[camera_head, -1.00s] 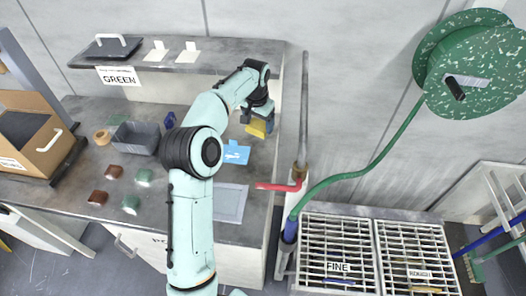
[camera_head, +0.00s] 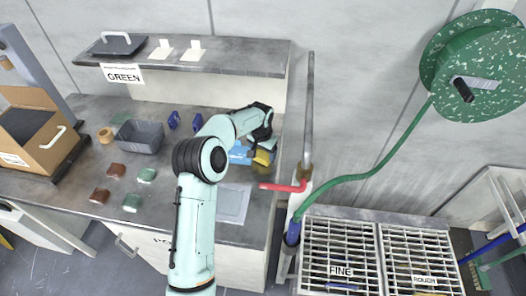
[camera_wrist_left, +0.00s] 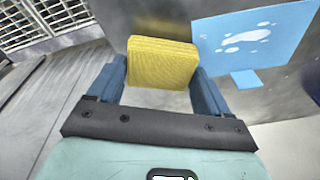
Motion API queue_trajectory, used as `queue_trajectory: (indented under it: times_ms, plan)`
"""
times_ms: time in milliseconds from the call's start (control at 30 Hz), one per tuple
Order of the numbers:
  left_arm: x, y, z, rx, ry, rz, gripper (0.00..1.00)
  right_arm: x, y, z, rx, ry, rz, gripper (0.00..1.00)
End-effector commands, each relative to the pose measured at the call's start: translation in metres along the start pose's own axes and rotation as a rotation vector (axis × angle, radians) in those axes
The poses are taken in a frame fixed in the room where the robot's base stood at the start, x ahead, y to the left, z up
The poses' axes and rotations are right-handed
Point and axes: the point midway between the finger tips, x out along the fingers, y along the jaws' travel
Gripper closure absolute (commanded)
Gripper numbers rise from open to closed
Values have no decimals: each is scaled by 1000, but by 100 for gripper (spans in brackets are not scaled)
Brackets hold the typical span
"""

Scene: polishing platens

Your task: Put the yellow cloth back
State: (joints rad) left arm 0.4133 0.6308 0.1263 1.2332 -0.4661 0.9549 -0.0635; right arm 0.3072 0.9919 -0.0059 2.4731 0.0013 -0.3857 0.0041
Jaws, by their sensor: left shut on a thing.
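The yellow cloth (camera_wrist_left: 162,62) is a folded block between the blue fingers of my left gripper (camera_wrist_left: 165,85) in the left wrist view. The gripper is shut on it. In the head view the yellow cloth (camera_head: 263,157) shows low over the right end of the bench, with my left gripper (camera_head: 262,145) just above it. I cannot tell whether it touches the bench top. A blue card with white splash marks (camera_wrist_left: 252,38) stands beside the cloth; in the head view the blue card (camera_head: 240,153) is partly hidden by my arm. My right gripper is not in view.
A red tap handle (camera_head: 285,187) juts over the bench's right edge. A grey bin (camera_head: 139,137), brown and green blocks (camera_head: 131,202) and a cardboard box (camera_head: 45,130) stand to the left. A grey mat (camera_head: 232,203) lies in front.

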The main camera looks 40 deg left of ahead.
Motion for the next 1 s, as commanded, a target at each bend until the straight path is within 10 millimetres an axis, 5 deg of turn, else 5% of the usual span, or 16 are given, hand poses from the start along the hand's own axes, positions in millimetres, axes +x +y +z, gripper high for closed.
queue_trajectory:
  times_ms: [533, 567, 600, 1000]
  plan:
    - [10, 1, 1, 0, 1, 0, 65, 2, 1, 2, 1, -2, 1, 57]
    - [10, 1, 1, 0, 1, 0, 15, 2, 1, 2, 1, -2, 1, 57]
    - [10, 1, 1, 0, 2, 0, 2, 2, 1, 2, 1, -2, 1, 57]
    - [-5, 0, -2, 0, 3, 0, 0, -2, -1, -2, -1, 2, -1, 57]
